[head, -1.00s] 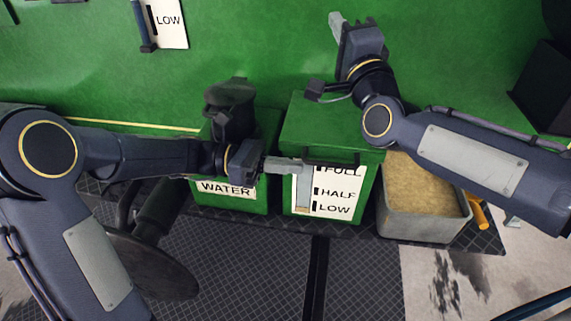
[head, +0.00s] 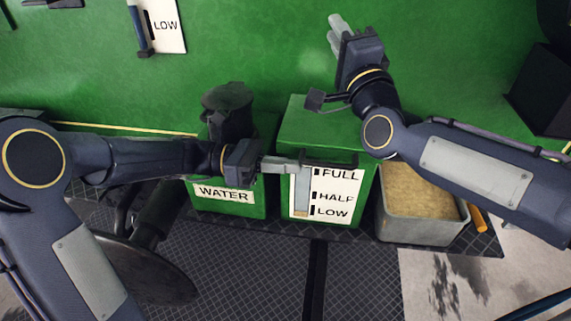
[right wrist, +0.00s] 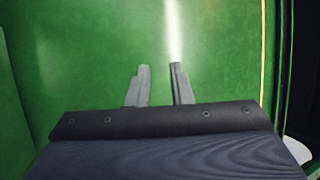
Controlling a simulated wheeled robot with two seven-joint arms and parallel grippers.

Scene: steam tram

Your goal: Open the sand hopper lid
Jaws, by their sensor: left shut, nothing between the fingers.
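The sand hopper is the green box with the FULL/HALF/LOW gauge (head: 330,195) on its front. Its green lid (head: 305,125) lies flat and closed on top. A dark handle bar (head: 338,163) runs along the lid's front edge. My left gripper (head: 298,165) is shut and empty, its fingertips at the left end of the handle; I cannot tell whether they touch it. My right gripper (head: 336,28) is raised above and behind the hopper, against the green wall. It is open and empty in the right wrist view (right wrist: 161,85).
A green WATER box (head: 225,195) with a dark fitting (head: 230,110) stands left of the hopper. An open grey bin of sand (head: 415,230) stands to the right, with an orange handle (head: 478,218) beside it. A dark round wheel (head: 145,265) is at lower left.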

